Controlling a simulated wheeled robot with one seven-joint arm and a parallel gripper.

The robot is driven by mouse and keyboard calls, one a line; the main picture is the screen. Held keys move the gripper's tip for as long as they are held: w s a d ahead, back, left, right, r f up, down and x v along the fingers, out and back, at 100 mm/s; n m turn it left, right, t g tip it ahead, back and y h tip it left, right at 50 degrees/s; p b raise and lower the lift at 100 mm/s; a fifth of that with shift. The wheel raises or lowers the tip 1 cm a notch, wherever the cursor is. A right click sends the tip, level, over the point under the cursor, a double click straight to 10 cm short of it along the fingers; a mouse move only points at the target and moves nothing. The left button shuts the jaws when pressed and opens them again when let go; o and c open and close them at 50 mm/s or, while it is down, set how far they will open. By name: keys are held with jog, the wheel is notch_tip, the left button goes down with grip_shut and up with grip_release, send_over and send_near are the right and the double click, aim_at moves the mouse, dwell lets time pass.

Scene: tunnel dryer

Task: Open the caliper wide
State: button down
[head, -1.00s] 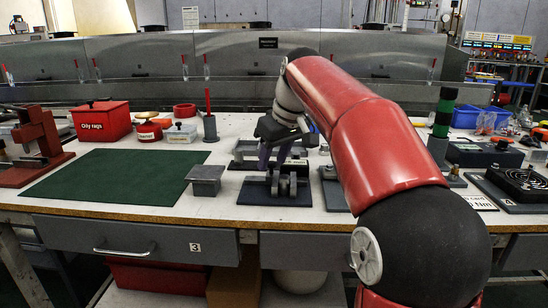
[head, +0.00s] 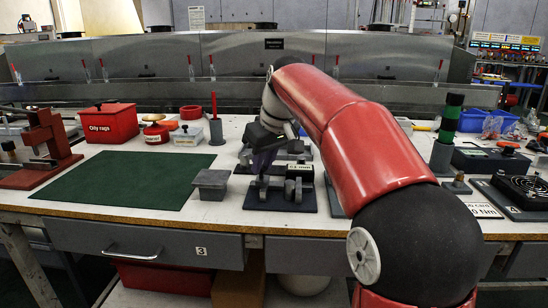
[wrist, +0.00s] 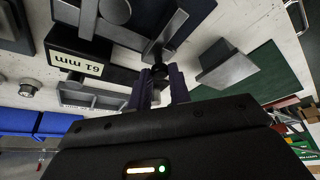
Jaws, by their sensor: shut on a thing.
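The caliper (head: 297,190) is a grey device on a dark pad (head: 285,207) near the bench's front edge. In the head view one grey jaw stands at its left and rounder grey parts at its right, with a gap between. In the wrist view its grey parts (wrist: 176,38) lie at the top. My gripper (head: 262,170) reaches down over the left jaw. Its two purple fingers, also in the wrist view (wrist: 161,78), are shut on a small dark piece of the caliper's jaw. The fingertips' exact contact is partly hidden.
The green mat (head: 125,180) lies farther left, mostly bare. A red rags box (head: 108,123) stands at the back left.

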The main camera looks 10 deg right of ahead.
jog(key=c, duration=1.3)
grip_release()
jog(key=p+v, duration=0.1)
jog(key=v, duration=0.6)
jog(key=shift+s+d+r+p, duration=0.15)
jog(key=shift+r+p, duration=0.15)
jog(key=shift+r, duration=0.05)
jog(key=shift+s, duration=0.1)
jog(key=s+f+m+h, duration=0.1)
jog(key=s+f+m, duration=0.1)
jog(key=s+f, duration=0.9)
jog(key=s+d+f+m+t+h, duration=0.1)
jog(key=s+f+m, duration=0.2)
jog(key=s+f, duration=0.8)
jog(key=s, duration=0.4)
jog(key=shift+s+d+t, duration=0.15)
jog(key=shift+d+t, duration=0.15)
